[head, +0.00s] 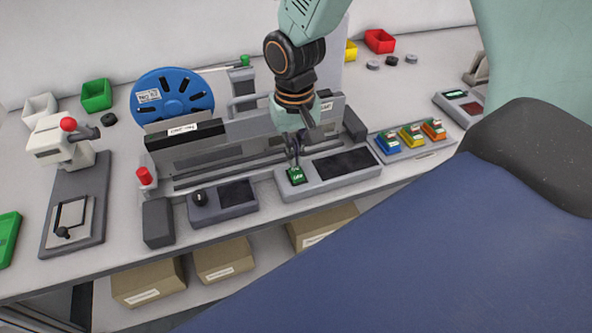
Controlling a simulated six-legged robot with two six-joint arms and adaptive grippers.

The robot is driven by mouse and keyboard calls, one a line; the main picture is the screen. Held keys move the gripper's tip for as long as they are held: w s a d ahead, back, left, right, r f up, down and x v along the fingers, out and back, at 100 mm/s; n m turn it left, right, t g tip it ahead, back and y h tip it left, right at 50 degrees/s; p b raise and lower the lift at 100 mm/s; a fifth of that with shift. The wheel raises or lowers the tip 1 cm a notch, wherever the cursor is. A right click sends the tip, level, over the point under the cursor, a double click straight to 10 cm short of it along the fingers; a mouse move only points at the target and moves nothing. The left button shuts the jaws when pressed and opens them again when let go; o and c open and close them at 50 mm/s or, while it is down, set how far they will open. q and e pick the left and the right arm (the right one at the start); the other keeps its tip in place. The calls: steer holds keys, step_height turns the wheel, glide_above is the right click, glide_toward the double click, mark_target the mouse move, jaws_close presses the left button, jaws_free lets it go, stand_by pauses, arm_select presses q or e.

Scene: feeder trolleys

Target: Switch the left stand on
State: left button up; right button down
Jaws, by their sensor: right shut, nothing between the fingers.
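A grey feeder stand (222,152) with a blue reel (172,95) behind it stands at the middle of the bench. On its front right, a grey panel (322,184) carries a green switch (297,176) with white lettering too small to read, beside a dark display (345,162). My right gripper (293,161) reaches down from above, shut and empty. Its fingertips are just above the far edge of the green switch; whether they touch it I cannot tell. My left gripper is not in view. Whether this is the left stand, the picture does not show.
A smaller panel (222,212) with a black knob stands to the left, near a red button (144,175). Blue, yellow and orange switches (411,135) lie to the right. A white press (58,145) stands at left. Cardboard boxes (148,282) sit below.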

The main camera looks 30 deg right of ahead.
mark_target(295, 169)
steer(key=shift+f+b, duration=0.45)
steer(key=shift+f, duration=0.6)
stand_by(0.5)
step_height(295, 169, up, 7)
steer(key=p, duration=0.7)
steer(key=shift+r+p, duration=0.1)
steer(key=shift+p, duration=0.25)
stand_by(0.3)
